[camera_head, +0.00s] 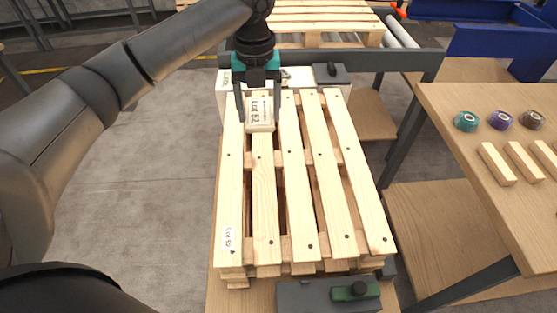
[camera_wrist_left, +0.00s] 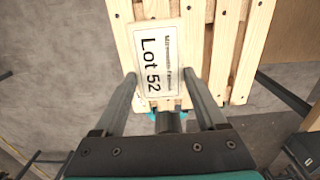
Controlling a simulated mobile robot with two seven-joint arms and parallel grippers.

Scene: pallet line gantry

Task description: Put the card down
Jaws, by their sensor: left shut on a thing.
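The pallet slats (camera_wrist_left: 228,50) show behind the card. I cannot tell whether the card touches the slats. My right gripper is not in view.
A small "Lot 52" label (camera_head: 229,240) is on the pallet's near left slat. A side table (camera_head: 450,105) at right holds tape rolls (camera_head: 502,120) and wooden blocks (camera_head: 497,164).

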